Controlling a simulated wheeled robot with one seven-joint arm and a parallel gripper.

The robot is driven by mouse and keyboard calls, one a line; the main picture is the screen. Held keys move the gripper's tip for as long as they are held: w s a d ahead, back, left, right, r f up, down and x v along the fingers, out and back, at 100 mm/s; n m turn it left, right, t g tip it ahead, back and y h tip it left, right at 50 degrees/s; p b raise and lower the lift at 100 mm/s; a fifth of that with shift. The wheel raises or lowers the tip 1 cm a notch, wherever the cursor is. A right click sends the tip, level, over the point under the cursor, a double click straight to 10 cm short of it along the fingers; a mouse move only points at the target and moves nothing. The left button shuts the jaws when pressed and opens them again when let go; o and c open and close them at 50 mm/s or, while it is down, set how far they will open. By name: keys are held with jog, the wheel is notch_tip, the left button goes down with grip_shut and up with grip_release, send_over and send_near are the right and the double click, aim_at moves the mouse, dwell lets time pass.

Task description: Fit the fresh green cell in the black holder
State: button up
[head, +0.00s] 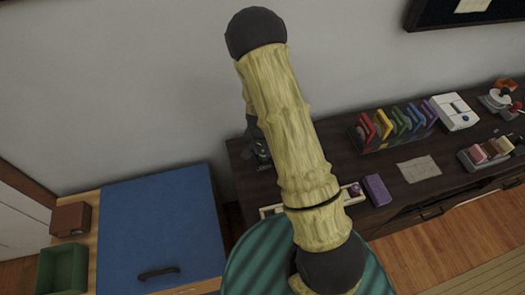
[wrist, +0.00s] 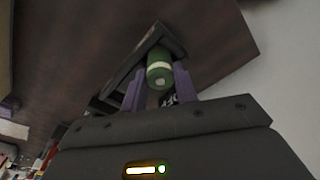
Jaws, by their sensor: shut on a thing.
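The green cell (wrist: 160,72), a cylinder with a pale band and a small pale end nub, shows in the wrist view between the purple fingers of my gripper (wrist: 161,84). My gripper is shut on it. The black holder (wrist: 128,72) is an open dark frame on the dark brown surface, right behind and beside the cell. The cell's far end overlaps the holder in this view; I cannot tell whether it is seated or just above. In the head view my arm hides most of this spot at the left end of the dark bench.
On the dark bench (head: 350,222) stand a rack of coloured pieces (head: 393,127), a white device (head: 454,112), a purple block (head: 377,190) and a paper sheet (head: 419,169). A blue-topped cabinet (head: 160,227) is at left, beside a green bin (head: 63,270) and a brown box (head: 71,219).

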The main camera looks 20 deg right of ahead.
jog(key=shift+f, duration=0.35)
jog(key=shift+f, duration=0.15)
jog(key=o, duration=1.1)
jog(key=shift+c, duration=0.2)
notch_tip(320, 180, up, 12)
jog(key=s, duration=0.1)
jog(key=shift+s+a+p, duration=0.15)
jog(key=shift+a+p, duration=0.15)
jog(key=shift+a, duration=0.15)
